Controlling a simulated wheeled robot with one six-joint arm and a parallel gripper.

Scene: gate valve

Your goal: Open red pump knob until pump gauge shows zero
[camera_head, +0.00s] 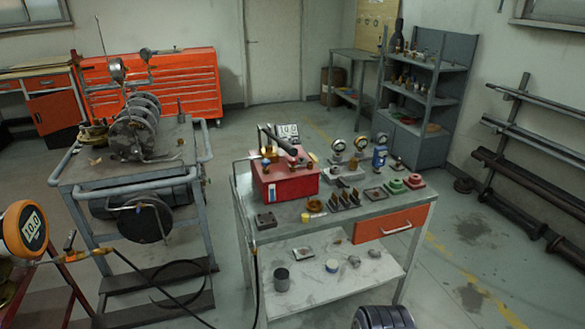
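A red box-shaped pump (284,183) stands on the left part of the grey workbench (330,208). Dark handles or levers and brass-coloured fittings (268,151) sit on its top. A knob cannot be told apart clearly among these fittings. A white display (289,131) stands behind the pump top and seems to read about 10.0, though the digits are small. My gripper is not recognisable in this view, and nothing is seen touching the pump.
An orange round gauge (25,230) with a display stands at the left edge beside a red frame. A grey cart (120,172) with flanged parts stands left of the bench. A black hose (254,275) hangs at the bench's left side. Open floor (450,215) lies right of the bench.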

